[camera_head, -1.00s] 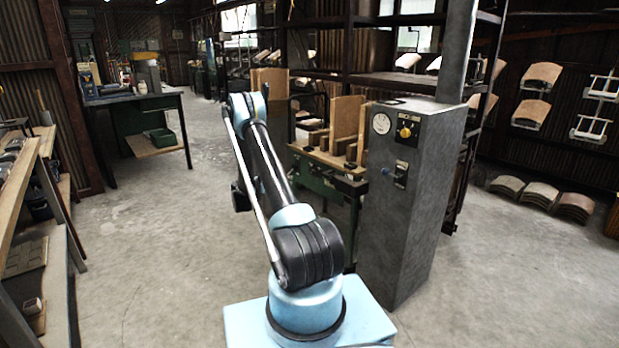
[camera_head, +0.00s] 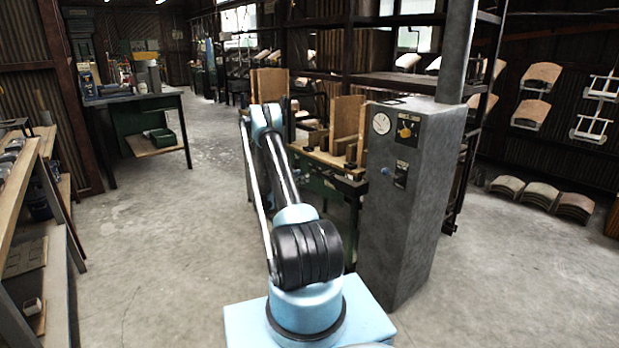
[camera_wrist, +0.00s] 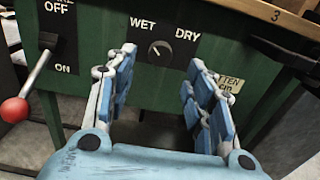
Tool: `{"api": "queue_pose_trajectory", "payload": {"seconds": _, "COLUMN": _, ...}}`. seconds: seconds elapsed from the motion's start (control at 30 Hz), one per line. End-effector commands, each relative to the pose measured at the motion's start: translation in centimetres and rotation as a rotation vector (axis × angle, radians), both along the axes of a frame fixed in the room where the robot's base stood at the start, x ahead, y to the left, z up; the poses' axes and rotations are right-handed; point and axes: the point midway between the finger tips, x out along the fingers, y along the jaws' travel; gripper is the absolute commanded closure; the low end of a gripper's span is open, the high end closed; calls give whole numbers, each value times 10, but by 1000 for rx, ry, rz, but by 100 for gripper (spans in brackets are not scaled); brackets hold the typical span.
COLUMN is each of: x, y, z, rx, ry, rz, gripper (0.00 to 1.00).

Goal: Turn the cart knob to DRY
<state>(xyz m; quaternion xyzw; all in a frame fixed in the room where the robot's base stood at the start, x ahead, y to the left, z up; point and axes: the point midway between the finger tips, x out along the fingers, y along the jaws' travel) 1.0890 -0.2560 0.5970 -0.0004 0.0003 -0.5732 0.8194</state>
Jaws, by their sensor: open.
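The cart knob (camera_wrist: 160,52) is a small dark round dial on a black plate, with WET printed at its upper left and DRY at its upper right. Its pale mark appears to point up and left, toward WET. The plate sits on the front of the green cart (camera_wrist: 105,25), which also shows in the head view (camera_head: 325,187). My gripper (camera_wrist: 163,60) is open, its blue-padded fingers on either side of the knob in the picture. I see no contact, and the gap in depth is hard to judge. The head view hides my gripper behind my arm.
A lever with a red ball (camera_wrist: 15,110) and an ON/OFF plate (camera_wrist: 57,35) are left of the knob. A yellow tag (camera_wrist: 230,85) is to its right. A grey control pillar (camera_head: 405,210) stands right of the cart. Floor left of my arm is clear.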

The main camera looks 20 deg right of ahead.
Motion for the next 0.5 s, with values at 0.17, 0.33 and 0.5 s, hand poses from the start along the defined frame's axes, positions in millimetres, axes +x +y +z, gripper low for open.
{"api": "queue_pose_trajectory", "payload": {"seconds": 0.17, "x": 10, "y": -30, "z": 0, "rx": 0, "ry": 0, "rz": -3, "gripper": 52}}
{"api": "queue_pose_trajectory", "payload": {"seconds": 0.33, "x": 18, "y": -50, "z": 0, "rx": 0, "ry": 0, "rz": -1, "gripper": 52}}
{"api": "queue_pose_trajectory", "payload": {"seconds": 0.5, "x": 21, "y": -59, "z": 0, "rx": 0, "ry": 0, "rz": -1, "gripper": 52}}
